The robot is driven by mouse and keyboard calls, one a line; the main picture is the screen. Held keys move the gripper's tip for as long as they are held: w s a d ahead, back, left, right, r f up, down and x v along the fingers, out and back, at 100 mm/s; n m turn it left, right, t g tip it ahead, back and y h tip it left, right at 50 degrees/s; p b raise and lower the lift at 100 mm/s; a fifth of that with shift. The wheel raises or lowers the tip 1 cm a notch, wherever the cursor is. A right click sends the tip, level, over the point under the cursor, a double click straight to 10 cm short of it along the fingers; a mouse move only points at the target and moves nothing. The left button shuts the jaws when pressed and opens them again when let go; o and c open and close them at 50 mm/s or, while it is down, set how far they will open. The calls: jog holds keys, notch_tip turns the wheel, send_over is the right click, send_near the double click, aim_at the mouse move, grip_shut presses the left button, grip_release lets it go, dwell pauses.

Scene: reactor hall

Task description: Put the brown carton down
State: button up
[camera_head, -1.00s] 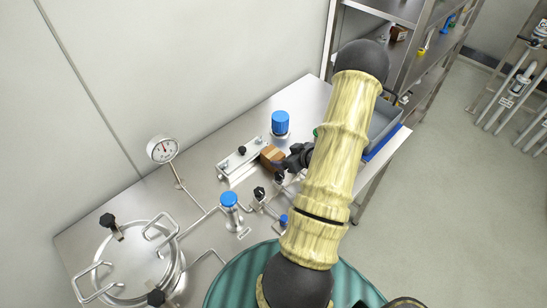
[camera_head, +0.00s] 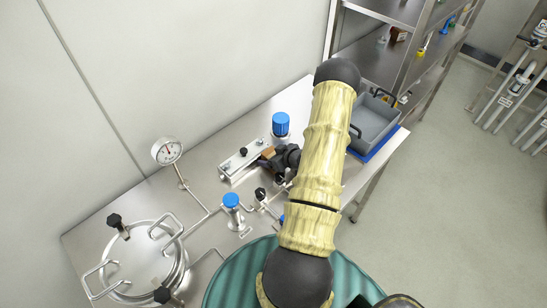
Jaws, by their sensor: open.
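The brown carton (camera_head: 267,153) rests on or just above the steel table (camera_head: 201,180), beside the metal bracket with black knobs. I cannot tell whether its underside touches the table. It is partly hidden by my gripper (camera_head: 275,160), which is black and sits at the carton's right side. The jaws are open, with the carton at or between the fingertips; the exact contact is too small to see.
A metal bracket (camera_head: 239,165) lies left of the carton. Blue-capped fittings (camera_head: 280,124) (camera_head: 231,201), a gauge (camera_head: 167,151) and a round hatch (camera_head: 140,262) stand on the table. A grey tray (camera_head: 375,125) sits at the right end, with steel shelves (camera_head: 400,50) behind.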

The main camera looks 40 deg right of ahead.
aim_at(271, 152)
jog(key=shift+w+f, duration=0.45)
jog(key=shift+w, duration=0.05)
jog(key=c, duration=1.2)
jog(key=shift+r, duration=0.1)
notch_tip(271, 152, up, 10)
jog(key=b, duration=0.2)
jog(key=shift+b, duration=0.4)
jog(key=shift+a, duration=0.1)
